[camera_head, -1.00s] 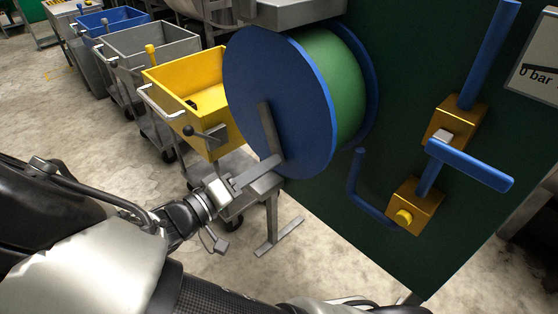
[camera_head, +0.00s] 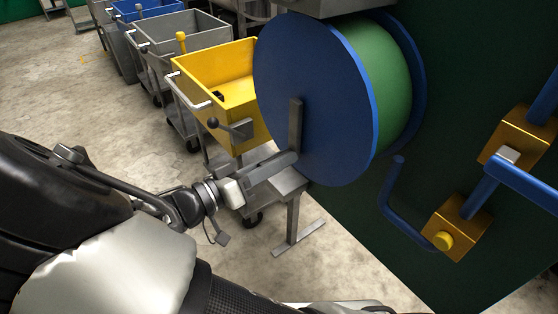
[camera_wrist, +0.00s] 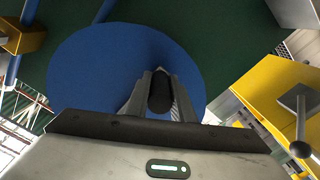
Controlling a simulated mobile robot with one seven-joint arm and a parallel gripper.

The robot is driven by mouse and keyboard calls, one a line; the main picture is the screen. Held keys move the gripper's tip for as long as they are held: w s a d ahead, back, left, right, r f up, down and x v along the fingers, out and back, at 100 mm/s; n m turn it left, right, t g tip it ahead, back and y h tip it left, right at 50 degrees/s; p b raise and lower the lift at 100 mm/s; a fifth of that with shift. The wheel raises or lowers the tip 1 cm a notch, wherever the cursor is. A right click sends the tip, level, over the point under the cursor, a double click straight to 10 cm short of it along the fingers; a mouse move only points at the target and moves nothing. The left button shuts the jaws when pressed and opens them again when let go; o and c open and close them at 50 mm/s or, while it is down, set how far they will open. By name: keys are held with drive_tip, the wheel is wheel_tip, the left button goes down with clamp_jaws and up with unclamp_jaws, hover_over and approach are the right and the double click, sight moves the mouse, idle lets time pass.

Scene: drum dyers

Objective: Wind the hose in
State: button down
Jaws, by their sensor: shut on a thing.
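The hose reel has a large blue disc (camera_head: 325,75) facing me and a green hose drum (camera_head: 388,80) behind it. A grey crank arm (camera_head: 296,122) stands on the disc's face, nearly upright in the head view. My gripper (camera_head: 284,162) is at the lower end of this crank arm. In the wrist view, the gripper's two fingers (camera_wrist: 160,98) are closed around a black crank handle (camera_wrist: 160,90), with the blue disc (camera_wrist: 95,65) behind. The fingers hide part of the handle. The hose's free end is not visible.
A yellow cart (camera_head: 222,85) with a lever (camera_head: 235,130) stands close left of the reel; grey (camera_head: 180,45) and blue (camera_head: 145,12) carts stand behind. Right of the reel, a bent blue pipe (camera_head: 388,200) and yellow valve blocks (camera_head: 458,222) stick out from the green panel. Floor is open at left.

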drive_tip(key=shift+w+a, duration=0.1)
drive_tip(key=shift+a, duration=0.05)
drive_tip(key=c, duration=1.5)
unclamp_jaws()
drive_tip(key=shift+c, duration=0.2)
drive_tip(key=p+v, duration=0.2)
drive_tip(key=v, duration=1.5)
drive_tip(key=shift+a+r, duration=0.1)
drive_tip(key=shift+a, duration=0.05)
